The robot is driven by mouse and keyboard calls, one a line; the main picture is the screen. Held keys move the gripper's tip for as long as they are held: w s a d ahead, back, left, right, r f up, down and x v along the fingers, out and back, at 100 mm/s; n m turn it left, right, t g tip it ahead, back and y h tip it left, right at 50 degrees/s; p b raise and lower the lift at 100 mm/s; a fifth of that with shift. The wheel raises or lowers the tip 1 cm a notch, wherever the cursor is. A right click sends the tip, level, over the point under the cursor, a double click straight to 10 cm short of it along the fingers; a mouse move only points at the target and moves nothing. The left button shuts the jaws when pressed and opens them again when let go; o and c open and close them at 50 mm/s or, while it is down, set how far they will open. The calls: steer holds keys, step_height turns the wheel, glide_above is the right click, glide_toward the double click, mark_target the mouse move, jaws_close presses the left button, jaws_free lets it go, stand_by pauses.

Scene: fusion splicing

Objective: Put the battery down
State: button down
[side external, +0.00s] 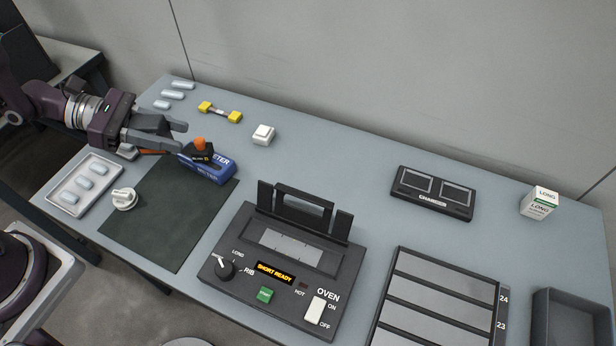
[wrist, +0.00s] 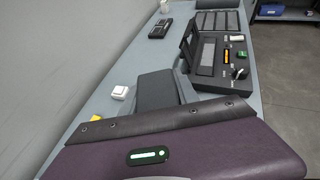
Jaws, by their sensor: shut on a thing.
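My gripper (side external: 178,136) reaches in from the left, over the back left of the table by the dark mat (side external: 165,215). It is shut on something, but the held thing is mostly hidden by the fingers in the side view. I cannot clearly make out the battery. A small black piece with yellow marks (side external: 202,155) shows just beyond the fingertips, above the blue meter (side external: 212,172); I cannot tell whether it is the battery or part of the meter.
An orange knob-like piece (side external: 200,143) stands by the fingertips. A white button box (side external: 263,134) sits behind. Table between it and the charger is clear.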

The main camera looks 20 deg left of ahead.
steer(key=w+d+r, duration=0.2)
steer(key=w+d, duration=0.1)
steer(key=w, duration=0.6)
steer(key=w+d+f+m+g+h, duration=0.1)
steer(key=w+d+f+m+g, duration=0.2)
steer(key=d, duration=1)
steer(key=w+d+f+m+g+h, duration=0.1)
steer(key=w+d+f+m+g, duration=0.15)
steer(key=d, duration=0.95)
steer(key=shift+n, duration=0.25)
steer(key=f, duration=1)
steer(key=shift+d+f, duration=0.25)
steer(key=shift+f, duration=0.05)
steer(key=shift+y, duration=0.3)
steer(key=c, duration=0.9)
jaws_free()
steer(key=shift+f, duration=0.15)
